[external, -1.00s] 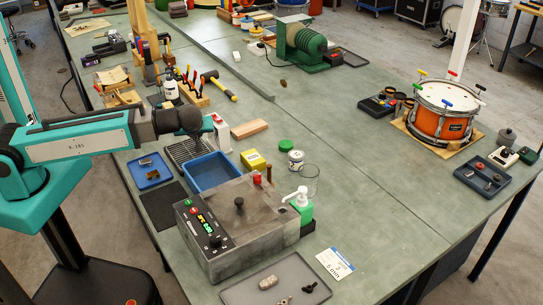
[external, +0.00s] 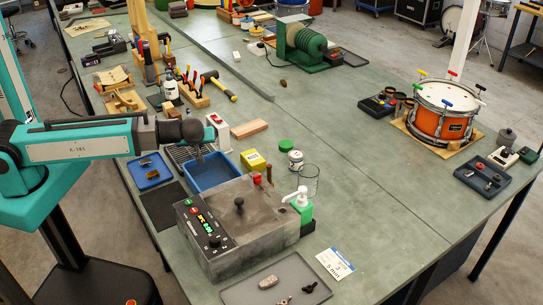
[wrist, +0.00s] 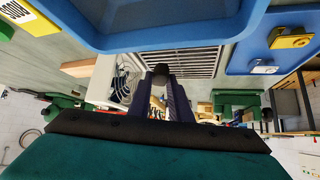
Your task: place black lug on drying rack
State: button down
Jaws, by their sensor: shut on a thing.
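My gripper (wrist: 163,90) is shut on the black lug (wrist: 161,69), a small dark piece at the fingertips in the wrist view. The drying rack (wrist: 185,62) is a pale slatted grid behind the lug in that view; I cannot tell whether the lug touches it. In the external view the rack (external: 178,154) is partly hidden by my wrist. My gripper (external: 198,152) is near the rack and the blue basin there, and the lug is too small to make out.
The blue basin (external: 212,173) stands close in front of the rack. A small blue tray (external: 152,174) with lugs lies to the left. A white-and-red device (external: 218,128) and a wooden block (external: 249,128) stand behind. The grey machine (external: 237,228) is nearer the camera.

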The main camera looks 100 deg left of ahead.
jog(key=shift+f+p, duration=0.5)
jog(key=shift+f, duration=1.25)
jog(key=shift+f, duration=0.15)
jog(key=c, duration=1.6)
grip_release()
jog(key=shift+r, duration=0.2)
jog(key=shift+d, duration=0.1)
jog(key=shift+b+v, duration=1.15)
jog(key=shift+v, duration=1.7)
jog(key=shift+b+v, duration=0.9)
jog(key=shift+v, duration=2.2)
